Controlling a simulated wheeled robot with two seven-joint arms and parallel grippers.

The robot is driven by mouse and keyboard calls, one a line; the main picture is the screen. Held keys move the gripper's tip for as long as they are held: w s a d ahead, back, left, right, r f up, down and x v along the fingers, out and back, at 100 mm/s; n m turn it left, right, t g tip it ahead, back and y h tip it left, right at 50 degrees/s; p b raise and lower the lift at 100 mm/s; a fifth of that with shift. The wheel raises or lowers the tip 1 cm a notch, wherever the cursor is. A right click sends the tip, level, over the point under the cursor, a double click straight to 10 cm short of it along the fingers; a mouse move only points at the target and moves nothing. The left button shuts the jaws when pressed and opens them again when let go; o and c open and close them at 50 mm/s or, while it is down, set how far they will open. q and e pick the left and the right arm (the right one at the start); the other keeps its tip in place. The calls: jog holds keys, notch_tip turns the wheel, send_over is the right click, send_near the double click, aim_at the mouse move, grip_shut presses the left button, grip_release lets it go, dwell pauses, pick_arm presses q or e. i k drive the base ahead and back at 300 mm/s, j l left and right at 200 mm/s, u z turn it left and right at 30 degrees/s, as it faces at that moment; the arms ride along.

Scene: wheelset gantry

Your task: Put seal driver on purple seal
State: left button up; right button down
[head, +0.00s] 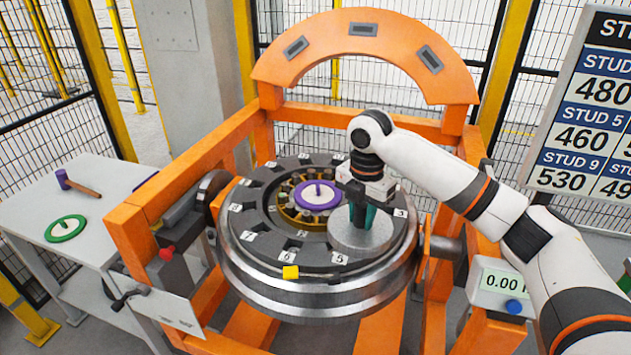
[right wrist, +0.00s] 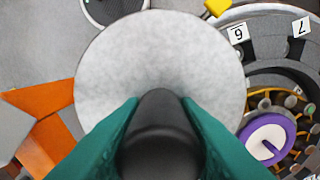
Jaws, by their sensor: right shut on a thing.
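The seal driver, a wide grey disc (head: 350,240) with a black handle, is held by my right gripper (head: 362,212), whose green fingers are shut on the handle. In the right wrist view the disc (right wrist: 160,60) fills the middle, with the handle (right wrist: 160,125) between the fingers. The purple seal (head: 318,194) sits around the hub of the wheelset, a white pin standing up at its middle. The driver is to the right of and nearer than the seal, over the ring, apart from the seal. The seal shows at lower right in the wrist view (right wrist: 266,139). My left gripper is not in view.
The numbered dark ring (head: 262,235) lies in the orange gantry frame (head: 160,195), with an orange arch (head: 365,38) behind.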

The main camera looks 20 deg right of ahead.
aim_at(318, 193)
jog(key=i, duration=0.85)
